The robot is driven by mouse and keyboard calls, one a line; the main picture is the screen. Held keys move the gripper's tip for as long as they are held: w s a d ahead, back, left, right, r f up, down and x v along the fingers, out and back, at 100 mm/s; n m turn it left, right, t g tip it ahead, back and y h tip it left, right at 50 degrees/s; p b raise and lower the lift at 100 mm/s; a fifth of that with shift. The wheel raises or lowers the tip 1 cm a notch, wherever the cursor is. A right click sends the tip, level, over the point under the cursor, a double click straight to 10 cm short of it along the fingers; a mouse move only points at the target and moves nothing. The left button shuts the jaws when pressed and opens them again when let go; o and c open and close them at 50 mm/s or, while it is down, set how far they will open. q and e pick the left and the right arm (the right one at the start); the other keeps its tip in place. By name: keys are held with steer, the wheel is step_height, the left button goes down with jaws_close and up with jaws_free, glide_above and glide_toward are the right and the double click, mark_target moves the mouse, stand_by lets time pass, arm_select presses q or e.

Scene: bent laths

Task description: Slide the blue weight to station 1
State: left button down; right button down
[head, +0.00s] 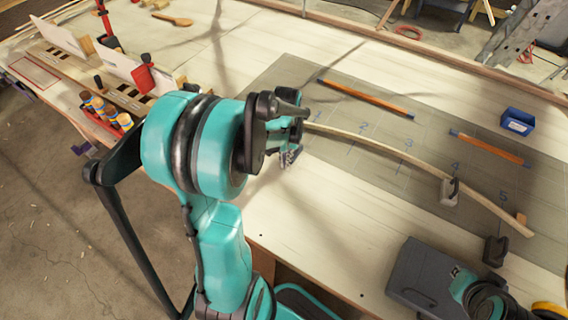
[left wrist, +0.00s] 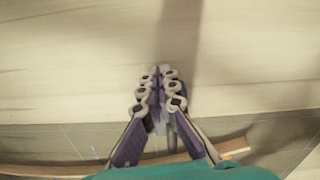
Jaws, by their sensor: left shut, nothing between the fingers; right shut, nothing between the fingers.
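A blue box-like thing (head: 518,121) with a pale label sits at the right of the mat; I cannot tell whether it is the weight. A pale grey block (head: 448,196) with a dark hook is at the bent lath (head: 400,157), near the mark 4. A dark block (head: 495,250) stands near the lath's right end. Station 1's mark (head: 318,115) is by the lath's left end. My left gripper (head: 290,157) is shut and empty near that end; its closed fingers show in the left wrist view (left wrist: 160,82).
Two orange-brown strips (head: 367,98) (head: 490,148) lie on the grey mat (head: 300,75). A dark grey case (head: 420,272) is at the front edge. A rack with small jars (head: 105,110) is at the left. The table behind the mat is mostly clear.

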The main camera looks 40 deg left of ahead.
arm_select(q)
steer(key=w, duration=0.2)
steer(key=w+a, duration=0.1)
steer(key=w, duration=0.2)
steer(key=w+a, duration=0.1)
steer(key=w, duration=0.2)
steer(key=shift+w+a, duration=0.1)
steer(key=shift+w, duration=0.15)
steer(key=shift+s, duration=0.1)
arm_select(e)
steer(key=shift+f, duration=0.1)
